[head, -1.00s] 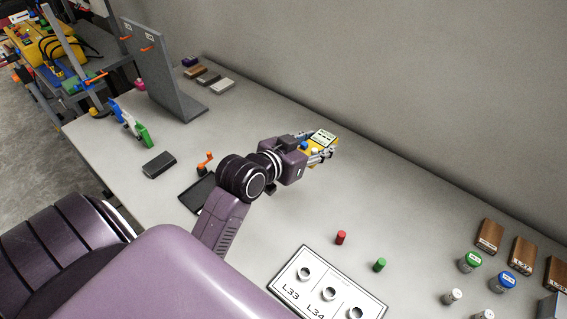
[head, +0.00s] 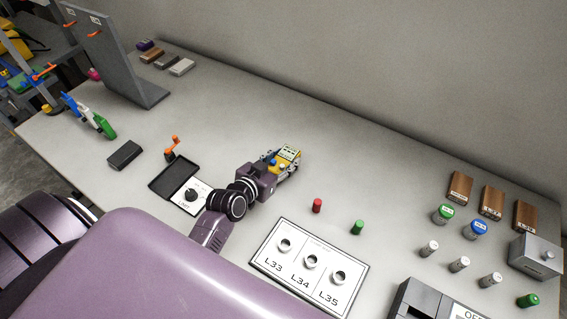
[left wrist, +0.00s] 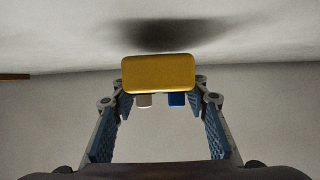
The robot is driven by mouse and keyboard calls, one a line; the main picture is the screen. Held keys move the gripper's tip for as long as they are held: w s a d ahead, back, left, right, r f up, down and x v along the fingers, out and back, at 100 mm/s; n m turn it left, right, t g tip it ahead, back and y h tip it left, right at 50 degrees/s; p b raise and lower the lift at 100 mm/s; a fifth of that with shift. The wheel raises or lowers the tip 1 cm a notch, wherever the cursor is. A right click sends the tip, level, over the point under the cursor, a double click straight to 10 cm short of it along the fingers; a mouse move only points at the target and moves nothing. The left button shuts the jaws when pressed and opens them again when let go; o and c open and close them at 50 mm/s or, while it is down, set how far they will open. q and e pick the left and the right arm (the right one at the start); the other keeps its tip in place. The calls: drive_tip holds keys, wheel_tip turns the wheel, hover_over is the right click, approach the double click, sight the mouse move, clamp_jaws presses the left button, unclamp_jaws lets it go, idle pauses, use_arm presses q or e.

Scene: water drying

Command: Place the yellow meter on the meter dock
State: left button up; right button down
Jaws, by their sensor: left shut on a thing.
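The yellow meter (head: 287,155) is in my left gripper (head: 284,161), with its pale display facing up in the head view. In the left wrist view, the meter's yellow end (left wrist: 158,74) shows between the blue-padded fingers of the gripper (left wrist: 160,108), with a grey and a blue knob below it. A dark shadow lies beyond it. A flat black tray (head: 173,175) lies to the left of the gripper, beside a white plate with a black knob (head: 191,195). I cannot tell whether this is the meter dock. My right gripper is not in view.
Red (head: 317,205) and green (head: 357,227) cylinders stand near a white panel with three rings (head: 296,278). Capped jars and brown blocks (head: 492,202) stand at the right. An orange crank (head: 172,148) stands by the tray. The table behind the meter is clear.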

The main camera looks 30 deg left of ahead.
use_arm(q)
drive_tip(key=shift+f, duration=0.9)
drive_tip(key=shift+f, duration=0.15)
drive_tip(key=o, duration=1.4)
